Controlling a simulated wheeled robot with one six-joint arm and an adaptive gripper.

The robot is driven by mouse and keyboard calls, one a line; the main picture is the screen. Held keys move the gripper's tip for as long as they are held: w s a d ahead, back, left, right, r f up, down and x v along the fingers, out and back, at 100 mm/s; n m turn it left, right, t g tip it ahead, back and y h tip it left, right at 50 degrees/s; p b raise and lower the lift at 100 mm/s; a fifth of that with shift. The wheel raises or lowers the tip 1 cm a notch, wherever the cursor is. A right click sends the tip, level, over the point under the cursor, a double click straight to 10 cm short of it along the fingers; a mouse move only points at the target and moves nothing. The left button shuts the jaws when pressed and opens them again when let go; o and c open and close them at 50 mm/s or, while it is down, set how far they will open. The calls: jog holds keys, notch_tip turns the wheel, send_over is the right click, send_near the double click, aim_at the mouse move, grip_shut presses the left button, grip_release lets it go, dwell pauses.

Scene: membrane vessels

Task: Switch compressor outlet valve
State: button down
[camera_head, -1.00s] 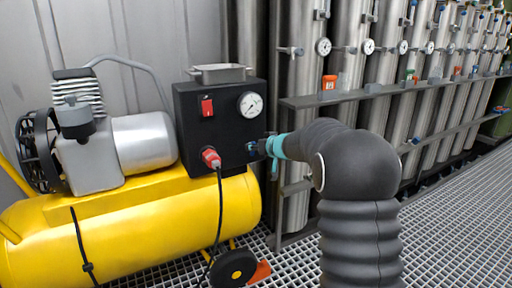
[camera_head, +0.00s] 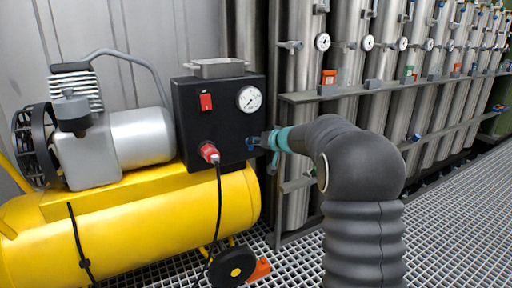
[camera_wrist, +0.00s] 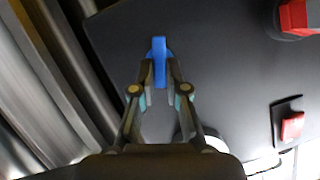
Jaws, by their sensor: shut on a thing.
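The compressor's black control box (camera_head: 190,125) sits on top of the yellow tank (camera_head: 120,240). On the box's right lower side is a small blue valve handle (camera_head: 251,144), partly hidden by my gripper (camera_head: 266,140). In the wrist view the blue handle (camera_wrist: 158,50) stands out against the dark box face. My gripper (camera_wrist: 160,88) has its two fingers closed around the lower part of this handle. The handle appears upright in the wrist picture. The valve body behind it is hidden.
A red connector (camera_head: 209,152) with a black cable is left of the handle. A red switch (camera_head: 206,102) and a gauge (camera_head: 249,98) are above it. Steel vessels (camera_head: 296,100) with a grey rail stand close on the right. Grating floor (camera_head: 460,225) is free at right.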

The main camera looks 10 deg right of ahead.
jog(key=shift+w+d+f+m+t+y+b, duration=0.15)
jog(key=shift+m+y+b, duration=0.3)
jog(key=shift+m+y, duration=0.9)
jog(key=shift+f+m+t+y+b, duration=0.25)
jog(key=shift+m+y+b, duration=0.25)
jog(key=shift+m, duration=1.7)
jog(key=shift+w+d+f+m+t+y+b, duration=0.1)
jog(key=shift+f+m+t+y+b, duration=0.2)
jog(key=shift+m+y, duration=1.1)
jog(key=shift+r+m+h, duration=0.2)
jog(key=shift+m+h, duration=0.05)
jog(key=shift+m, duration=0.3)
jog(key=c, duration=1.3)
grip_release()
jog(key=shift+a, duration=0.1)
jog(key=shift+o, duration=0.6)
jog(key=shift+w+a+f, duration=0.1)
jog(key=shift+a+f, duration=0.05)
jog(key=shift+d+f, duration=0.1)
jog(key=shift+d, duration=0.25)
